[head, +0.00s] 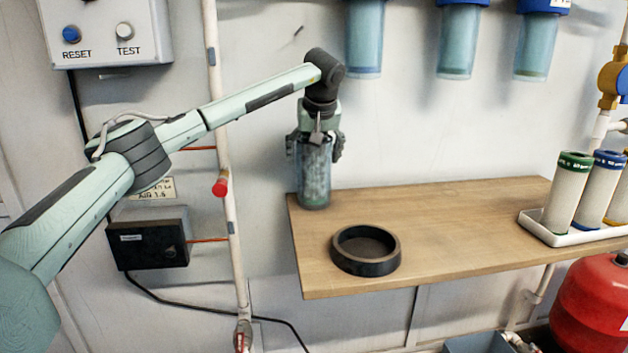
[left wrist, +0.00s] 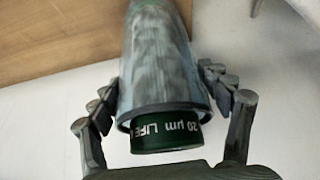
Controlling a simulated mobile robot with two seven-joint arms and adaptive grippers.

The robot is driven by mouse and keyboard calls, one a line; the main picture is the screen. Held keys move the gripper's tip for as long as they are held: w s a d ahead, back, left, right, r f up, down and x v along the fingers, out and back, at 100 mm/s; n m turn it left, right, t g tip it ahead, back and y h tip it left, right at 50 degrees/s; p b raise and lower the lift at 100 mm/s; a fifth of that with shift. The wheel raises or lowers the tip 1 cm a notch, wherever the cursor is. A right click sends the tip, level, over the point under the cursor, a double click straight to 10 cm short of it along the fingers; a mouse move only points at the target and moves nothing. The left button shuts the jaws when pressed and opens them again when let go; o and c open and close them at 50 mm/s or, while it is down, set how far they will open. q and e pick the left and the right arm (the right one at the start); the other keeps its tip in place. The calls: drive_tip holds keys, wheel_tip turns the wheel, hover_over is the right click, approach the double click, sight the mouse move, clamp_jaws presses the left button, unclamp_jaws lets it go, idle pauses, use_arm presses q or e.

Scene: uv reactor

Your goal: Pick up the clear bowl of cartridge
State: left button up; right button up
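The clear bowl (head: 314,180) is a bluish, see-through cylinder, upright at the back left corner of the wooden shelf. I cannot tell whether its base touches the shelf. In the left wrist view the bowl (left wrist: 160,60) has a cartridge inside, and the cartridge's dark green end cap (left wrist: 165,134) shows at its open end with white lettering. My left gripper (head: 316,143) points down over the bowl. Its fingers (left wrist: 160,85) lie against both sides of the bowl, near the rim. My right gripper is out of view.
The wooden shelf (head: 450,220) carries a black ring (head: 366,251) and, at right, a white tray (head: 535,228) with several cartridges. Blue-capped housings (head: 457,45) hang above. A pipe with a red valve (head: 221,186) runs left of the shelf. The shelf's middle is clear.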

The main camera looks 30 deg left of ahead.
use_arm(q)
drive_tip(key=c, duration=1.2)
drive_tip(key=shift+r, duration=0.1)
drive_tip(key=shift+c, duration=0.7)
drive_tip(key=shift+r, duration=0.15)
